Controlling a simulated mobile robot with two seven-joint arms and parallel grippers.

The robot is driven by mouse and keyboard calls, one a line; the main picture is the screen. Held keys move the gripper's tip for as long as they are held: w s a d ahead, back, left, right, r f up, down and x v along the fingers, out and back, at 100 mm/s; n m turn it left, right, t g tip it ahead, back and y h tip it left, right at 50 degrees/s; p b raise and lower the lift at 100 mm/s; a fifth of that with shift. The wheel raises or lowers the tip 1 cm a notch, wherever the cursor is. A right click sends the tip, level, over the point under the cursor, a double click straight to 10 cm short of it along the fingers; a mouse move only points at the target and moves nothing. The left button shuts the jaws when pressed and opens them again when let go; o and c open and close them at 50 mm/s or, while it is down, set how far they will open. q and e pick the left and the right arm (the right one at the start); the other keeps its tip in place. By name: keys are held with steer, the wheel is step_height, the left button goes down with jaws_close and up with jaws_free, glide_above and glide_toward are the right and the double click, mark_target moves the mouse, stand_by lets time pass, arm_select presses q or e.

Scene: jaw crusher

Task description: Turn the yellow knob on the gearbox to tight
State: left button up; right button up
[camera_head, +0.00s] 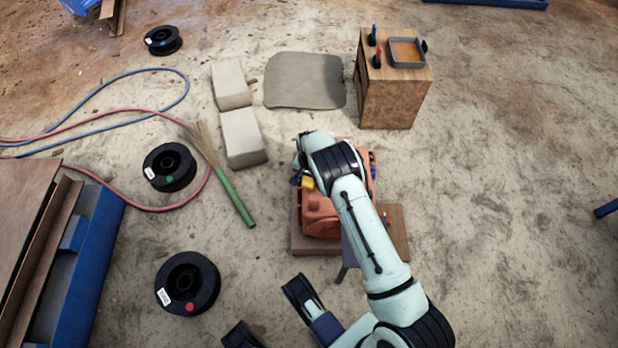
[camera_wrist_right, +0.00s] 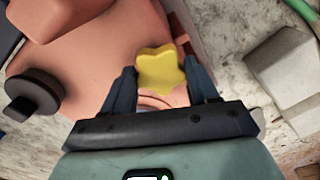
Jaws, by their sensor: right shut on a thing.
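The orange-red gearbox (camera_head: 318,218) stands on a wooden base (camera_head: 398,228) on the ground, mostly covered by my right arm in the head view. Its yellow star-shaped knob (camera_wrist_right: 162,70) sits on a rounded orange housing, between the two dark fingers of my right gripper (camera_wrist_right: 163,86). The fingers are shut on the knob from both sides. In the head view a small part of the knob (camera_head: 308,183) shows at the left side of the wrist. I cannot read any marking for tight.
A wooden crate (camera_head: 395,98) with a grey tray (camera_head: 406,52) stands behind to the right. Grey blocks (camera_head: 243,138), a green-handled broom (camera_head: 233,197) and black spools (camera_head: 187,283) lie to the left. A dark round handle (camera_wrist_right: 33,95) sticks out left of the knob. The ground at right is clear.

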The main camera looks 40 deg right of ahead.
mark_target(309, 180)
steer(key=m, duration=0.5)
stand_by(0.5)
steer(key=o, duration=1.1)
steer(key=shift+c, duration=0.2)
steer(key=shift+r, duration=0.1)
arm_select(q)
steer(key=w+d+r+t+p, duration=0.1)
steer(key=w+r+t+p, duration=0.1)
steer(key=w+r+p, duration=0.2)
steer(key=w, duration=0.3)
steer(key=shift+w+r+m+t, duration=0.3)
steer(key=shift+t, duration=0.1)
arm_select(e)
step_height(309, 180, up, 13)
steer(key=shift+r, duration=0.15)
